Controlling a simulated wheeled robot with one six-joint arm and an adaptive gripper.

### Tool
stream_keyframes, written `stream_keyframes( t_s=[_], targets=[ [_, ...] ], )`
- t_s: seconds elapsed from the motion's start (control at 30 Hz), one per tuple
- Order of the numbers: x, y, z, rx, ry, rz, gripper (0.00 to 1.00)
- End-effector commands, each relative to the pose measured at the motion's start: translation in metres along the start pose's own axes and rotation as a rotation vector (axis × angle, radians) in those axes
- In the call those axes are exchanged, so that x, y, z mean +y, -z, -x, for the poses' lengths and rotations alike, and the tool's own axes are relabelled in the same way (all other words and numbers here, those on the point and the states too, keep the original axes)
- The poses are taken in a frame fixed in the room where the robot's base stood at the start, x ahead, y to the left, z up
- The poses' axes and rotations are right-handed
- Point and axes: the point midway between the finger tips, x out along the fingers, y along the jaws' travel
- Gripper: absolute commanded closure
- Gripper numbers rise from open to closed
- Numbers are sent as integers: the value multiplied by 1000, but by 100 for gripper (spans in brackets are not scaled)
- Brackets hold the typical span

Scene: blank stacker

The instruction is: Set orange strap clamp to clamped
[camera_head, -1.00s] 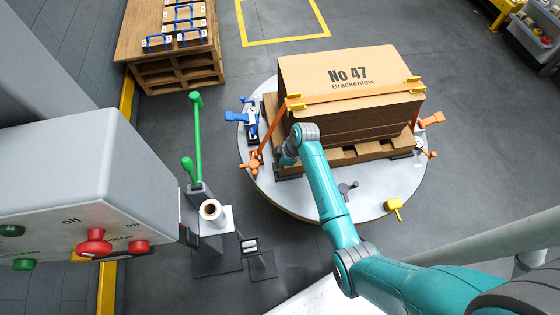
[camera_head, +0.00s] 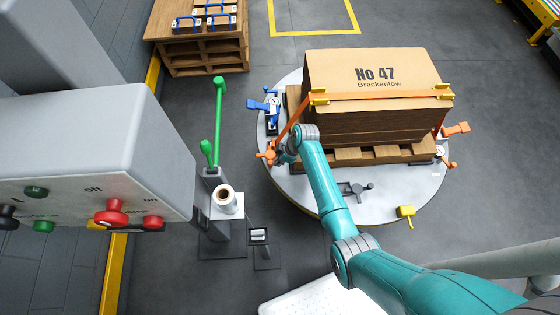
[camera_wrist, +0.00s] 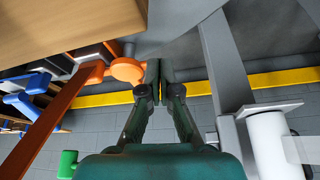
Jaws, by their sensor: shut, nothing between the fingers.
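The orange strap (camera_head: 385,97) runs across the front of the cardboard stack (camera_head: 375,75) and slopes down at its left corner. An orange part with a round knob (camera_head: 267,154) is at the strap's lower left end. An orange lever (camera_head: 456,129) sticks out to the right of the stack. My gripper (camera_head: 283,158) is just right of the left orange part, partly hidden by my arm. In the wrist view, my gripper (camera_wrist: 153,72) is shut and empty; an orange disc (camera_wrist: 127,70) appears directly left of its fingertips. Whether they touch cannot be told.
The stack stands on a wooden pallet (camera_head: 365,157) on a round grey turntable (camera_head: 315,190). A blue clamp (camera_head: 266,106) is left of the pallet. A green lever post (camera_head: 218,120) and white roll (camera_head: 226,198) stand left of the turntable. A yellow part (camera_head: 406,211) is at its front edge.

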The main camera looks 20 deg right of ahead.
Motion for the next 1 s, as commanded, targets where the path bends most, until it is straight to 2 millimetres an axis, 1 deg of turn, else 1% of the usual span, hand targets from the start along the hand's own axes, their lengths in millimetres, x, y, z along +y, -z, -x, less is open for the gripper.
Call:
stream_keyframes(
  t_s=[0.67, 0.87, 1.0],
  targets=[
    [-6, 6, -2, 0, -44, -109, 100],
    [-10, 11, -5, 0, -84, -207, 100],
    [-14, 18, -8, -1, -128, -320, 100]
  ],
)
